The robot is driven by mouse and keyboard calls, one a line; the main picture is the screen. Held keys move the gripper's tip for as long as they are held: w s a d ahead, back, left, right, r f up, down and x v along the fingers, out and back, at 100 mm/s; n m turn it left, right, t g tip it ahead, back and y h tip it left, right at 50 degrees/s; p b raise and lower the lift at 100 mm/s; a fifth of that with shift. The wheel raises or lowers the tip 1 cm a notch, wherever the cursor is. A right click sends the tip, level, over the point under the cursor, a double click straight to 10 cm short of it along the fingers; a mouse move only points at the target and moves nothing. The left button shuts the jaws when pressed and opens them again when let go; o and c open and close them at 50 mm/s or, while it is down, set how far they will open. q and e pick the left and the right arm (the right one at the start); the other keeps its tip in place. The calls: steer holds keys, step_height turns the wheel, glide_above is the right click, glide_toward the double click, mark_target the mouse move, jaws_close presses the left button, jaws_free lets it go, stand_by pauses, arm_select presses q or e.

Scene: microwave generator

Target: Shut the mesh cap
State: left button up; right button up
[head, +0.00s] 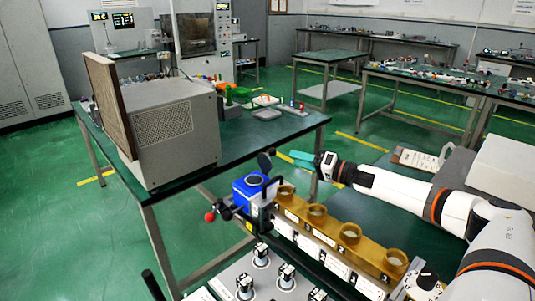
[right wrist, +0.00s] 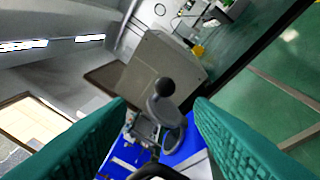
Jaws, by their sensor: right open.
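A small dark, round cap (head: 265,160), which I take to be the mesh cap, stands raised beside the blue block (head: 246,194). The block has a dark round opening on top. In the right wrist view the cap appears as a grey ring with a dark knob (right wrist: 164,88), in front of the blue block (right wrist: 184,146). Whether mesh fills the ring is too small to tell. My right gripper (head: 293,158) has teal fingers, just right of the cap in the head view. Its fingers (right wrist: 160,118) are spread either side of the cap, holding nothing. My left gripper is out of view.
A brass-coloured rail (head: 330,235) with several round holders runs right of the blue block. A red knob (head: 210,216) sits on its left. A grey perforated box (head: 180,130) with a brown panel stands on the green table behind. Black knobs (head: 262,254) stand in front.

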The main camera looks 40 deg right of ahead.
mark_target(269, 159)
steer(key=p+x, duration=0.1)
steer(key=x, duration=1.1)
steer(key=shift+d+f, duration=0.2)
steer(key=shift+w, duration=0.15)
jaws_close()
